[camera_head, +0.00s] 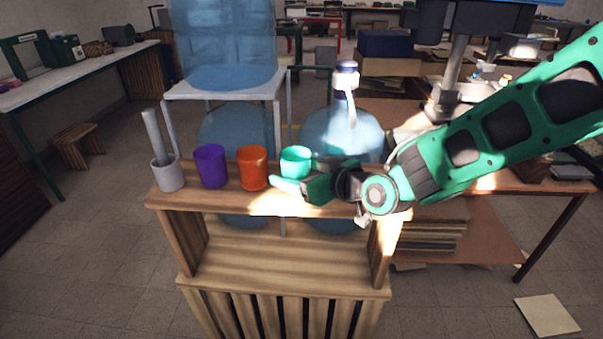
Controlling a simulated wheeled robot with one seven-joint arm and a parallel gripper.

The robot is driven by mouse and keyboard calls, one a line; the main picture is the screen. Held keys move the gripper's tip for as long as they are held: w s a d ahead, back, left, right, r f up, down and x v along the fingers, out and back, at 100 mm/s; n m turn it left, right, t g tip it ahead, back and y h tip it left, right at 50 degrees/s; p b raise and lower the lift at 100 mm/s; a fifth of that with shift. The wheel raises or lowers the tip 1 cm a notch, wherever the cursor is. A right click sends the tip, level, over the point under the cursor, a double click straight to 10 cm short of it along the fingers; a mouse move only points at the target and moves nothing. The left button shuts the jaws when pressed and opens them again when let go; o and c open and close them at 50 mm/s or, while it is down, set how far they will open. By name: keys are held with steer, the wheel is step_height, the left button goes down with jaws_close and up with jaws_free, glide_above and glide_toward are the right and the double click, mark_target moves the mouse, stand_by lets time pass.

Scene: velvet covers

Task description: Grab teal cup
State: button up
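The teal cup (296,159) stands upright on the top board of a wooden shelf unit (225,204), at the right end of a row of vessels. My gripper (293,176) reaches in from the right at the height of the cup. One teal finger lies across the front of the cup's lower part. A dark part of the gripper shows at the cup's right side, and the far fingertip is hidden. I cannot tell whether the fingers touch the cup.
An orange cup (252,168) stands close to the left of the teal cup. A purple cup (211,166) and a grey mortar with a pestle (167,172) stand further left. Large blue water bottles (342,134) stand behind the shelf.

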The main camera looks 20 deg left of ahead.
steer(key=c, duration=1.1)
steer(key=shift+r, duration=0.1)
